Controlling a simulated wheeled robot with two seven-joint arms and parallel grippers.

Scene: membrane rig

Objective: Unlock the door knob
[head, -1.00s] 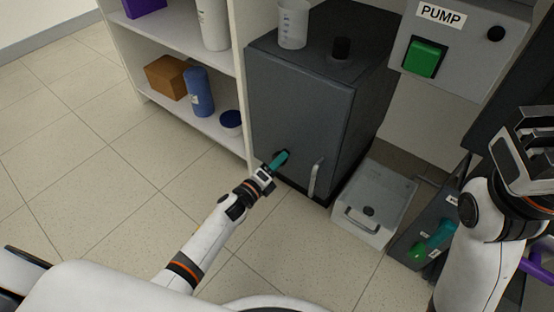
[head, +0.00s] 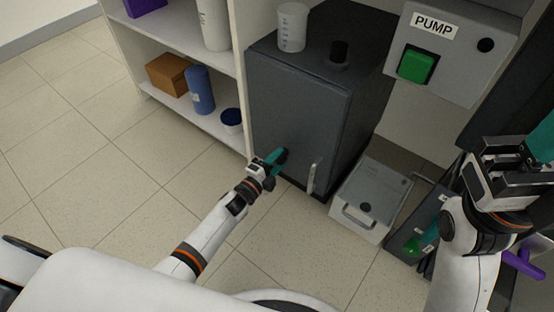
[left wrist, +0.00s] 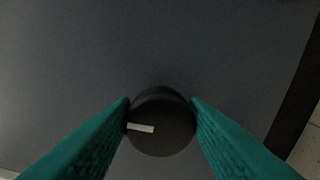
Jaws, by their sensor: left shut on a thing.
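The round black door knob (left wrist: 165,138) sits on the dark grey door (left wrist: 150,45). A short white mark on its face lies nearly level, left of its centre. My left gripper's teal fingers (left wrist: 161,125) are shut on the knob from both sides. In the head view my left gripper (head: 277,158) is at the lower left of the door (head: 295,115) of the dark grey cabinet, and the knob is mostly hidden by it. My right gripper (head: 543,140) is at the right edge, partly cut off, with one teal finger part showing; its opening is not clear.
A pale vertical handle (head: 312,178) stands on the door right of my left gripper. A grey bin (head: 385,182) is beside the cabinet. Open shelves (head: 190,104) stand to the left. A beaker (head: 291,27) rests on top. The PUMP box (head: 460,55) is upper right. Floor in front is clear.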

